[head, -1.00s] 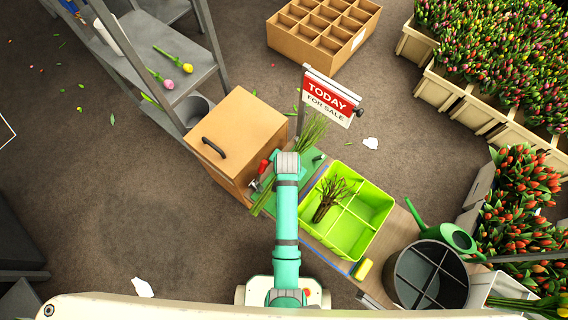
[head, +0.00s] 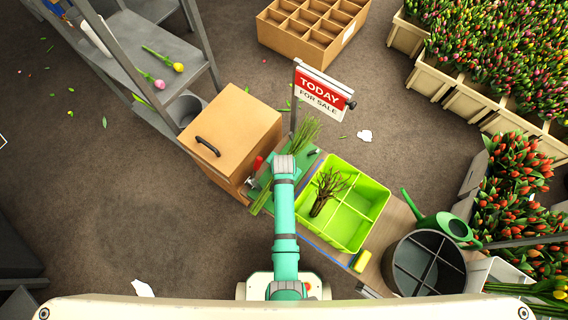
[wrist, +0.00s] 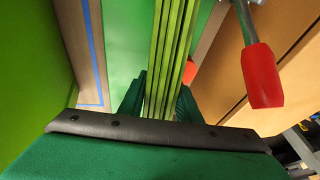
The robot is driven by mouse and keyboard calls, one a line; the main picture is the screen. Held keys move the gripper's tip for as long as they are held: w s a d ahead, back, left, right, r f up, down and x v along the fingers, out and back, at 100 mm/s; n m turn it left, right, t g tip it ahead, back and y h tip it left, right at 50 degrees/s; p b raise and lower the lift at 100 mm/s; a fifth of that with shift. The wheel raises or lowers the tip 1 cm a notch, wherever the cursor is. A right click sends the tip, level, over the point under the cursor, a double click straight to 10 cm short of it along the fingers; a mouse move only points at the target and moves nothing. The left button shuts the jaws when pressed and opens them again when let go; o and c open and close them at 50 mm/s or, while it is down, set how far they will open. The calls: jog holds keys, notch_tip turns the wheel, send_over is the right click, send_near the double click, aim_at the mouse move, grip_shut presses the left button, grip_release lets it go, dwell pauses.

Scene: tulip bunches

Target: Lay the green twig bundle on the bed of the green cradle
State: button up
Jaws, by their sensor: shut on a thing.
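The green twig bundle (head: 305,132) lies lengthwise over the green cradle (head: 309,160), its bushy end toward the sign and its stem ends toward the brown box. My arm hides its middle in the head view. In the wrist view the straight green stems (wrist: 170,45) run between the dark green fingers of my gripper (wrist: 160,98), which is shut on them. The cradle's green bed (wrist: 125,35) shows beside and behind the stems. I cannot tell whether the bundle touches the bed.
A red-handled clamp (wrist: 262,75) is close beside the stems. The brown box (head: 232,135) stands left of the cradle. A lime divided crate (head: 372,192) with a brown twig bundle (head: 326,190) stands right. The sale sign (head: 323,90) rises behind.

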jog(key=shift+f, duration=0.15)
jog(key=o, duration=1.3)
jog(key=v, duration=1.1)
jog(key=shift+f, duration=0.1)
